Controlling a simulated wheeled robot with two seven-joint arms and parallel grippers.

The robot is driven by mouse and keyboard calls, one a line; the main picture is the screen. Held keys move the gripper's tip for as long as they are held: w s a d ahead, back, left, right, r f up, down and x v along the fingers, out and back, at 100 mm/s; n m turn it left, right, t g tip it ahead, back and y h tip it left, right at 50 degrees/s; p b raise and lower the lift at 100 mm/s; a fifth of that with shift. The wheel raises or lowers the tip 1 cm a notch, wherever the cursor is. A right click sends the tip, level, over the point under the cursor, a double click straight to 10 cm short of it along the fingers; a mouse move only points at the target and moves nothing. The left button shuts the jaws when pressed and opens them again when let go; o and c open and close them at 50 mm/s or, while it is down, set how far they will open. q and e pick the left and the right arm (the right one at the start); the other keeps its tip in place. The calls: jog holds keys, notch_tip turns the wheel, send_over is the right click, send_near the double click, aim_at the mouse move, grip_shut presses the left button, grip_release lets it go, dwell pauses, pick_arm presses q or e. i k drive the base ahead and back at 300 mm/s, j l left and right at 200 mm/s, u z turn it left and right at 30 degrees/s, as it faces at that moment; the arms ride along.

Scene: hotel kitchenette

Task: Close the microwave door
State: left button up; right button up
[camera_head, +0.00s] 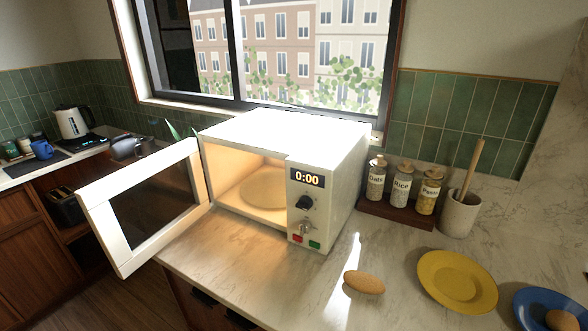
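The white microwave (330,165) stands on the marble counter below the window, and its display reads 0:00. Its door (107,232) is wide open, swung out to the left from the hinge on the cavity's left side, and reaches past the counter's edge. The lit cavity holds a round turntable (266,187) with nothing seen on it. The control panel (305,205) with knobs and red and green buttons is on the right of the front. Neither of my grippers is in the head view.
An oval brown item (364,282), a yellow plate (457,280) and a blue plate (522,304) lie on the counter (260,278) to the right. Labelled jars (402,183) and a utensil crock (460,214) stand beside the microwave. A kettle (71,122) is on the far left counter.

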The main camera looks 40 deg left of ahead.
aim_at(93, 198)
jog(key=j, duration=0.6)
jog(key=k+j, duration=0.1)
jog(key=j, duration=0.5)
jog(key=j+z, duration=0.1)
jog(key=j, duration=0.55)
jog(key=k+j, duration=0.1)
jog(key=j, duration=0.5)
jog(key=j+z, duration=0.1)
jog(key=j, duration=0.5)
jog(key=k+j, duration=0.15)
jog(key=j, duration=0.45)
